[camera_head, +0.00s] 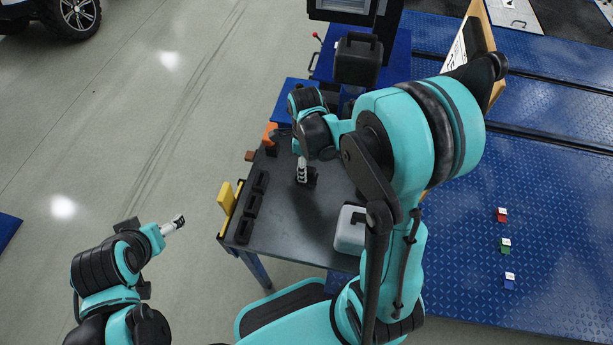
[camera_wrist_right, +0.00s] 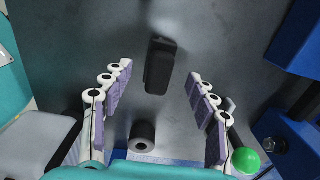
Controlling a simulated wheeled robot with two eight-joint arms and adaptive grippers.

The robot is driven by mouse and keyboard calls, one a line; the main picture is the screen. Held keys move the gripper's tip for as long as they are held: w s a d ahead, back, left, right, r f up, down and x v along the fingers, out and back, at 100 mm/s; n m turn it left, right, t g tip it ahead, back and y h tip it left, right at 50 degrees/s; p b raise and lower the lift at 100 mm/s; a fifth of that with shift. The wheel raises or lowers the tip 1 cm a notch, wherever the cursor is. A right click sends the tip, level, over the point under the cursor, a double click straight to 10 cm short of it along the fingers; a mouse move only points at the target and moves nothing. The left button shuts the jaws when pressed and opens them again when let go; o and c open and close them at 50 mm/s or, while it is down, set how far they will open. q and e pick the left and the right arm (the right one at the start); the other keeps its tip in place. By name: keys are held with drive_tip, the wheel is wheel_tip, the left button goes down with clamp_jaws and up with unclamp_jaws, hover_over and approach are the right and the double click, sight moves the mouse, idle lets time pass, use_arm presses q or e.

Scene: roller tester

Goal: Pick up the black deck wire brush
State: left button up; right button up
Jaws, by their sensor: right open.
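A black oblong block (camera_wrist_right: 159,66), which looks like the deck wire brush, lies on the dark tabletop in the right wrist view. It is beyond the fingertips, roughly centred between them and apart from both; its bristles cannot be made out. My right gripper (camera_wrist_right: 160,90) is open and empty, with purple pads on both fingers. In the head view my right gripper (camera_head: 302,171) points down over the dark table (camera_head: 290,225), with a small dark shape beside its tips. My left gripper (camera_head: 175,224) is off the table at the lower left; its finger opening is unclear.
Several black blocks (camera_head: 255,204) and a yellow piece (camera_head: 226,196) line the table's left edge. An orange item (camera_head: 269,133) sits at the back left and a grey case (camera_head: 350,229) at the front right. A black cylinder (camera_wrist_right: 142,137) shows low between the fingers.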

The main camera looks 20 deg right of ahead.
wheel_tip(320, 180, down, 6)
drive_tip(key=b, duration=0.3)
drive_tip(key=shift+s+d+f, duration=0.1)
drive_tip(key=shift+d, duration=0.05)
drive_tip(key=c, duration=1.3)
